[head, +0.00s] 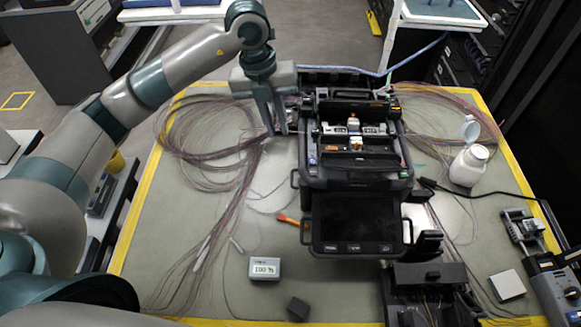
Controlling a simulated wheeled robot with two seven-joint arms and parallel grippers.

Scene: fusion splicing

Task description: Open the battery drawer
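The black fusion splicer (355,145) stands at the middle of the work mat, its top open and its screen (352,222) at the front. I cannot make out the battery drawer; the splicer's left side is seen steeply from above. My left gripper (277,132) points down close beside the splicer's upper left side. Its two fingers show near each other, with nothing clearly between them. Whether they touch the splicer is unclear. My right gripper is not in view.
Thin fibre coils (205,140) lie left of the splicer. A white bottle (468,166) with its cap open stands right. A small labelled box (265,268), a dark cube (298,309) and a black device (430,290) are in front. A cable runs along the right.

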